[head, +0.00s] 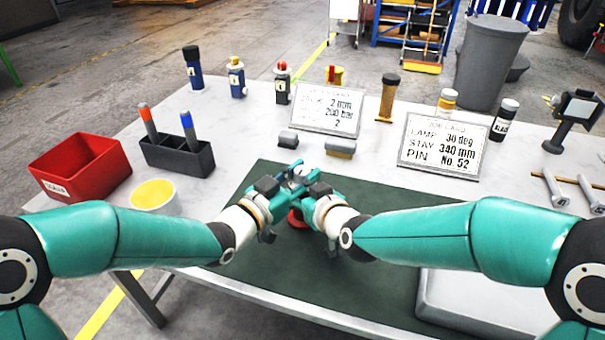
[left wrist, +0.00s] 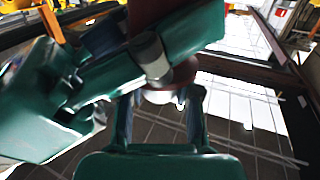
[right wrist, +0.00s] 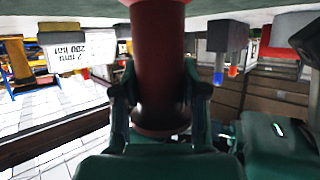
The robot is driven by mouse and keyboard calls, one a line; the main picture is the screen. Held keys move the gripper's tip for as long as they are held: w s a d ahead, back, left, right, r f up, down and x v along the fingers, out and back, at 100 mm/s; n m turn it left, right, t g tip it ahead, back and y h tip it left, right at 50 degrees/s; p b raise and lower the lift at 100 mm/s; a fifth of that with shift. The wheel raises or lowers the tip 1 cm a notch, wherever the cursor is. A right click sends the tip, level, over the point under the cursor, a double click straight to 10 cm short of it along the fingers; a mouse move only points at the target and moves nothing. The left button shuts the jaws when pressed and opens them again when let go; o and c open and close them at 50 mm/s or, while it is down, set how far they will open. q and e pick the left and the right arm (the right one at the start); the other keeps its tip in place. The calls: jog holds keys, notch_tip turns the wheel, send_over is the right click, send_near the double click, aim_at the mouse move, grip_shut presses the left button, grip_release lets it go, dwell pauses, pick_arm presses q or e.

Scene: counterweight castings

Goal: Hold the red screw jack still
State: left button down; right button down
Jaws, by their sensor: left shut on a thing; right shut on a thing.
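The red screw jack (head: 297,218) stands on the dark green mat (head: 262,255), mostly hidden behind my grippers in the head view. In the right wrist view its red body (right wrist: 158,60) runs between the fingers of my right gripper (right wrist: 160,100), which is shut on it. My left gripper (head: 292,174) is close beside the right one. In the left wrist view the left fingers close around the pale part of the jack (left wrist: 160,97), by its dark red flange. My right gripper's teal fingers cross in front there. Exact contact points are partly hidden.
A red bin (head: 80,168), a dark pen holder (head: 178,155) and a yellow-topped tub (head: 154,195) stand to the left. Two cards (head: 328,108) (head: 438,146) and several bottles line the back. A pale grey case (head: 485,305) lies at front right.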

aim_at(302, 170)
pick_arm(q)
jog(key=c, duration=0.8)
grip_release()
notch_tip(302, 170, up, 10)
jog(key=shift+f, duration=0.1)
